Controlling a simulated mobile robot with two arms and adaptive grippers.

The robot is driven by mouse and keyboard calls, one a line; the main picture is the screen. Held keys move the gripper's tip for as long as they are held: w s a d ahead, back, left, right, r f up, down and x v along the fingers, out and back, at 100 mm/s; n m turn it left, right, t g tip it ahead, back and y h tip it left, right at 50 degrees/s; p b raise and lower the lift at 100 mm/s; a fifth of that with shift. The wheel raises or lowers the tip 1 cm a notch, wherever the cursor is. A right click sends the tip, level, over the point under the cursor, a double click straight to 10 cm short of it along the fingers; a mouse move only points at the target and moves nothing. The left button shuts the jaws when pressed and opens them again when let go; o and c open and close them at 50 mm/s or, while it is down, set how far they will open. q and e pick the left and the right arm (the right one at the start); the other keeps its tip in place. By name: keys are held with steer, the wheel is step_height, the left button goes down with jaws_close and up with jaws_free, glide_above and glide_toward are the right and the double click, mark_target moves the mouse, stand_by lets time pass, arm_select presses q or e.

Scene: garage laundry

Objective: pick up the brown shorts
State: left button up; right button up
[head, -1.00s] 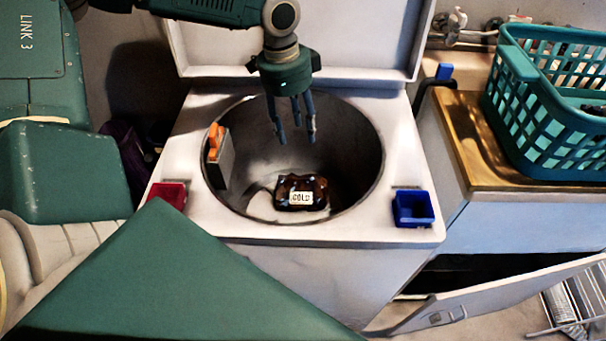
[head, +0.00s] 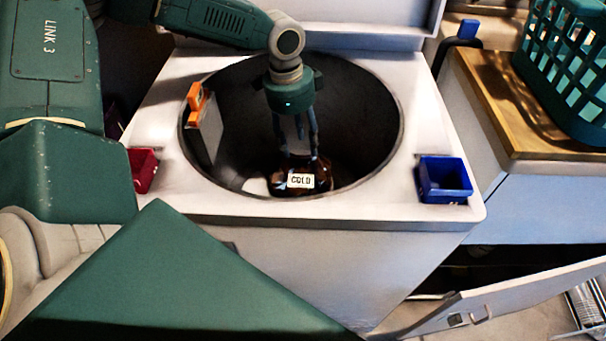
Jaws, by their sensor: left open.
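A dark brown folded bundle (head: 318,181) with a white "COLD" label lies at the bottom of the round washer tub (head: 372,165); it looks like the brown shorts. My left gripper (head: 298,152) points down inside the tub, its fingers open, with the fingertips right at the top of the bundle in the picture. I cannot tell whether they touch it. The fingers hide part of the bundle's top. My right gripper is not in view.
The tub has a white rim and a raised lid (head: 390,35) behind. An orange-topped grey piece (head: 207,125) stands at its left wall. A red bin (head: 143,168) and a blue bin (head: 444,180) flank it. A teal basket (head: 565,75) sits on a wooden top (head: 500,105). A cabinet door (head: 500,310) hangs open.

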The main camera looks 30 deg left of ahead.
mark_target(301, 157)
arm_select(q)
steer(key=f, duration=0.4)
steer(key=f+b, duration=0.1)
steer(key=shift+d+f, duration=0.25)
steer(key=shift+f, duration=0.15)
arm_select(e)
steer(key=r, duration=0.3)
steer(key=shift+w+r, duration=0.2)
arm_select(q)
jaws_close()
